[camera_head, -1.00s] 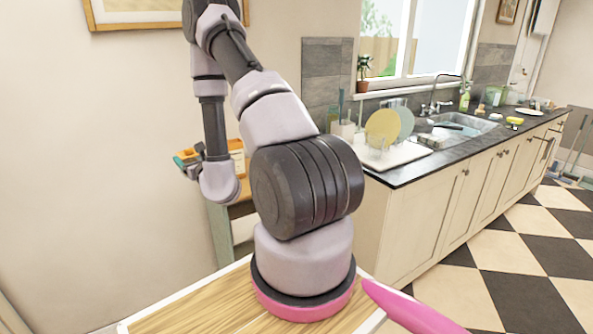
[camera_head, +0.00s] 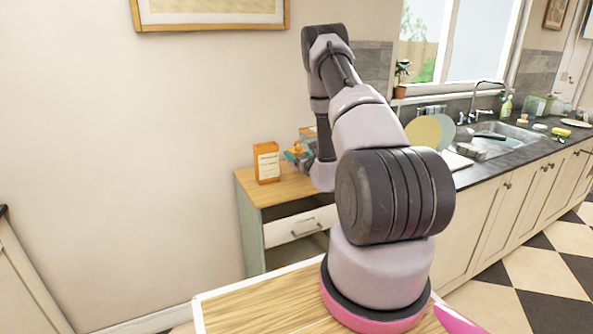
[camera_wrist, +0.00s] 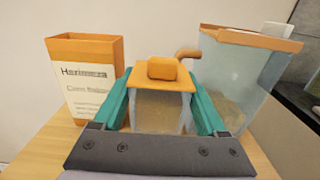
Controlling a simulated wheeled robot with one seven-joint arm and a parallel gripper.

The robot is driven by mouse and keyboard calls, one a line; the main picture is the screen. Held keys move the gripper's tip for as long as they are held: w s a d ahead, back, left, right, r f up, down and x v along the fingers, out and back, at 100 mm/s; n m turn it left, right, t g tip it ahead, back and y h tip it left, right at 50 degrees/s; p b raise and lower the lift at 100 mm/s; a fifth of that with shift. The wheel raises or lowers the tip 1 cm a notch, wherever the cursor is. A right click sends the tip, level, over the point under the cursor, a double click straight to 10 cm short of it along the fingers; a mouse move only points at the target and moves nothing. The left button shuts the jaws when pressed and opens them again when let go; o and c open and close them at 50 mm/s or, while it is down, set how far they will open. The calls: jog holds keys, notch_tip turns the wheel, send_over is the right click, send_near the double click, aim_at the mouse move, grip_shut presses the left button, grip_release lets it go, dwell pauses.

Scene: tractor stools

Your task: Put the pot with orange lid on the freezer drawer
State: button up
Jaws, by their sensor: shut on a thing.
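The pot with orange lid (camera_wrist: 158,112) is a small clear container with a square orange lid and knob. In the wrist view it stands upright between the two teal fingers of my gripper (camera_wrist: 161,92), which is shut on its sides. In the head view my gripper (camera_head: 300,152) is over the right part of a small wooden-topped cabinet, partly hidden by my arm. The pot cannot be made out clearly there. I cannot tell whether its base touches the cabinet top. No freezer drawer can be identified in either view.
An orange and white box (camera_head: 267,162) stands on the small cabinet (camera_head: 250,187), left of my gripper. In the wrist view a clear pitcher with an orange rim (camera_wrist: 235,85) is close on the right. The sink counter (camera_head: 500,160) runs along the right.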

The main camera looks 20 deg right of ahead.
jog(key=shift+a+f, duration=0.1)
jog(key=shift+f, duration=3.1)
jog(key=shift+f, duration=0.15)
jog(key=o, duration=1.3)
